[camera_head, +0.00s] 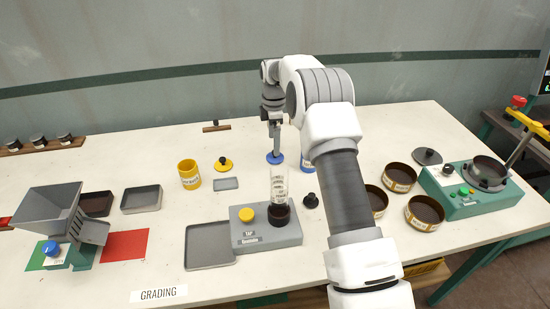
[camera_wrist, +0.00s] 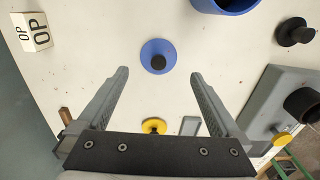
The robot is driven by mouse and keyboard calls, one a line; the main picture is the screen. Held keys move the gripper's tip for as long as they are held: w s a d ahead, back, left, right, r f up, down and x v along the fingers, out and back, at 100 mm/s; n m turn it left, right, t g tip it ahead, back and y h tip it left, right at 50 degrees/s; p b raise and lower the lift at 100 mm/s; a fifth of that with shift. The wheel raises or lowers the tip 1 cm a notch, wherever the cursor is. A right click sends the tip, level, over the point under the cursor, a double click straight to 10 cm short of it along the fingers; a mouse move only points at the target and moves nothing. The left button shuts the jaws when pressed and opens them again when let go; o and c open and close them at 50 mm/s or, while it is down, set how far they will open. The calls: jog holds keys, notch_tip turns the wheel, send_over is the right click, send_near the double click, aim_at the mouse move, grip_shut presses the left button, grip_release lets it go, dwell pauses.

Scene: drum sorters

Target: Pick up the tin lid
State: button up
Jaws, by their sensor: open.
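A round blue lid with a dark knob (camera_wrist: 158,57) lies flat on the white table in the wrist view; its rim also shows in the head view (camera_head: 275,158). My gripper (camera_wrist: 160,73) is open and empty above the table, and the blue lid shows between and just beyond its fingertips. In the head view my gripper (camera_head: 274,138) hangs over the blue lid and partly hides it. A yellow lid with a dark knob (camera_head: 223,163) lies left of it, beside a yellow tin (camera_head: 189,175). The frames do not say which lid is the tin lid.
A blue tin (camera_wrist: 222,5) stands close by, partly behind my arm in the head view. The grey tapping base with a clear cylinder (camera_head: 266,236) is nearer the front. Sieves (camera_head: 400,176) and a green shaker (camera_head: 470,207) stand right. Bare table surrounds the blue lid.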

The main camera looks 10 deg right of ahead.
aim_at(271, 158)
jog(key=f, duration=0.5)
jog(key=shift+w+d+f, duration=0.15)
jog(key=shift+d+f, duration=0.05)
jog(key=shift+f, duration=0.15)
jog(key=c, duration=1.2)
jog(key=shift+r, duration=0.2)
jog(key=shift+c, duration=0.2)
